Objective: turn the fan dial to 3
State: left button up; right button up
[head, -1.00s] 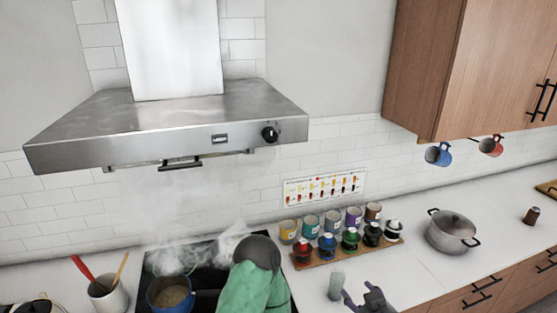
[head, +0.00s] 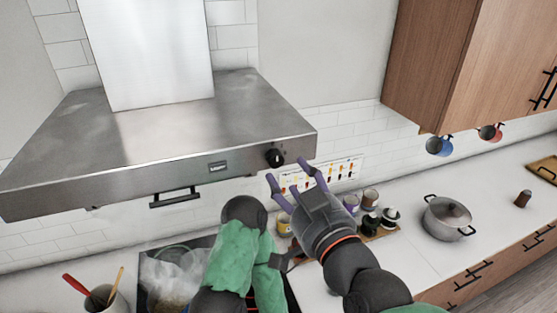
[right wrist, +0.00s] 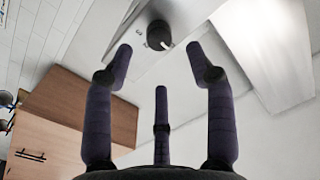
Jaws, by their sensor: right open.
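The fan dial (head: 274,158) is a round black knob at the right end of the front face of the steel range hood (head: 190,168). In the right wrist view the dial (right wrist: 158,35) shows a white mark; its setting cannot be read. My right gripper (head: 289,173), with purple fingers, is open and empty just below and right of the dial, pointing up at it. In the right wrist view its fingers (right wrist: 160,58) are spread with the dial ahead between the tips, apart from them. My left gripper does not show.
A handle bar (head: 175,198) hangs under the hood's front edge. Below, steam rises from the stove. Jars and the wall chart (head: 345,168) are partly hidden behind my right gripper. Wooden cabinets (head: 480,70) hang at upper right.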

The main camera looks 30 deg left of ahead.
aim_at(278, 161)
jog(key=x, duration=0.6)
jog(key=shift+w+a+p, duration=0.15)
jog(key=shift+a+p, duration=0.05)
jog(key=shift+p, duration=0.2)
jog(key=shift+d, duration=0.1)
grip_shut()
